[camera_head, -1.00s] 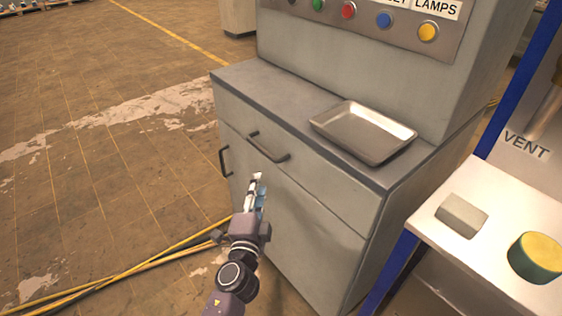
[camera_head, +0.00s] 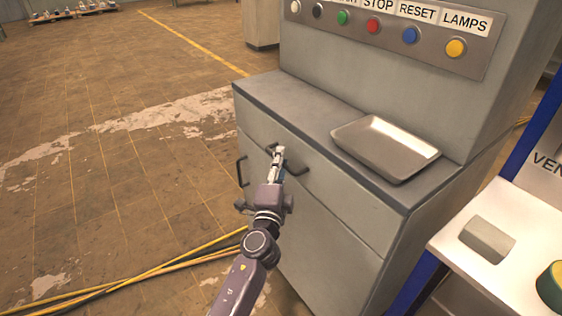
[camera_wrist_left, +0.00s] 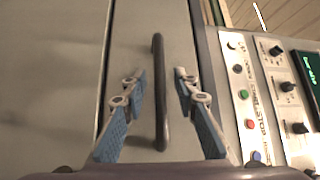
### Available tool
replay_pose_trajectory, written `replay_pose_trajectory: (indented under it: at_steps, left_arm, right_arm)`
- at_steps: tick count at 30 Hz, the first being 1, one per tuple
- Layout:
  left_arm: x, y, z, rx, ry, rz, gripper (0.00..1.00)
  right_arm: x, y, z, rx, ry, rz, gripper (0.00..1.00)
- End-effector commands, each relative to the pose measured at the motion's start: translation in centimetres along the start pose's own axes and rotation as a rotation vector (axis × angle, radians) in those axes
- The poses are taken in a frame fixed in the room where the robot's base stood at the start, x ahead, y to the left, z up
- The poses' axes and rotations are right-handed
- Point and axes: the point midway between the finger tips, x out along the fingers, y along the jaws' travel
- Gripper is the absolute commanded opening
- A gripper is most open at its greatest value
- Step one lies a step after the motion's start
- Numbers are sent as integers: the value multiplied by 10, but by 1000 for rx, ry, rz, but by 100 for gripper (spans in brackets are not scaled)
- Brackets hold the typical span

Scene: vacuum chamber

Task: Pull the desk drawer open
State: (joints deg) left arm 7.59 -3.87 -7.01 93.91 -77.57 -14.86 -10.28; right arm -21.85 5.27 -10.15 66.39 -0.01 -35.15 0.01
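The grey desk cabinet has a drawer (camera_head: 340,205) under its top, with its front flush and shut. A dark bar handle (camera_head: 299,169) is on the drawer front, partly hidden by my left gripper (camera_head: 277,152) in the head view. In the left wrist view the handle (camera_wrist_left: 158,100) runs between the two spread fingers of my left gripper (camera_wrist_left: 159,78), with gaps on both sides. The left gripper is open and holds nothing. My right gripper is not in view.
A metal tray (camera_head: 385,147) lies on the desk top. A button panel (camera_head: 390,35) rises behind it. A second handle (camera_head: 240,171) is on the cabinet door below. Yellow cables (camera_head: 150,268) lie on the floor. A white bench (camera_head: 475,275) stands at the right.

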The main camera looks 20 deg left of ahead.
Motion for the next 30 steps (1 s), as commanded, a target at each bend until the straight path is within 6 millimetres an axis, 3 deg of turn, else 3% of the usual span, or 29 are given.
replay_pose_trajectory:
  at_steps: [3,11,30]
  left_arm:
    - [0,0,0,0,0,0,27]
    - [0,0,0,0,0,0,0]
    - [-6,0,5,1,0,2,0]
  right_arm:
    - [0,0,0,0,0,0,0]
    - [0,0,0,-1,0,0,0]
    - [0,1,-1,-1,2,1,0]
